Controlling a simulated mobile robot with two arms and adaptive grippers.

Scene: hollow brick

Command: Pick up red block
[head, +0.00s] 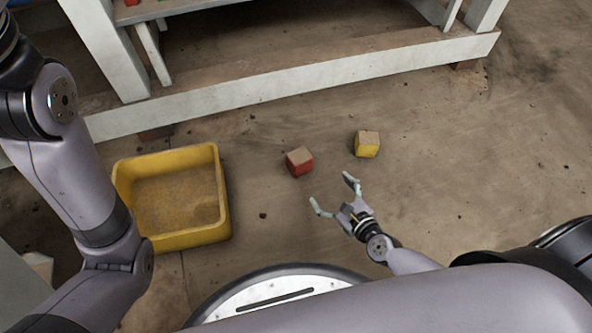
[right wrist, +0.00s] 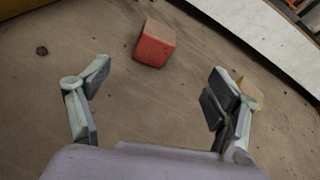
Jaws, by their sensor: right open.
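The red block (head: 299,161) lies on the floor in the middle of the head view, its top dusty brown and its side red. My right gripper (head: 333,194) is open and empty, just below and to the right of the block, with its fingers pointing towards it. In the right wrist view, the red block (right wrist: 155,44) is ahead of the open fingers (right wrist: 157,82), apart from both. My left arm is at the left of the head view, but its gripper is out of the picture.
A yellow block (head: 367,145) lies right of the red block; it is partly hidden behind a finger in the right wrist view (right wrist: 251,92). An empty yellow bin (head: 222,190) stands to the left. A white wooden frame (head: 290,82) runs behind. Floor between is mostly clear.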

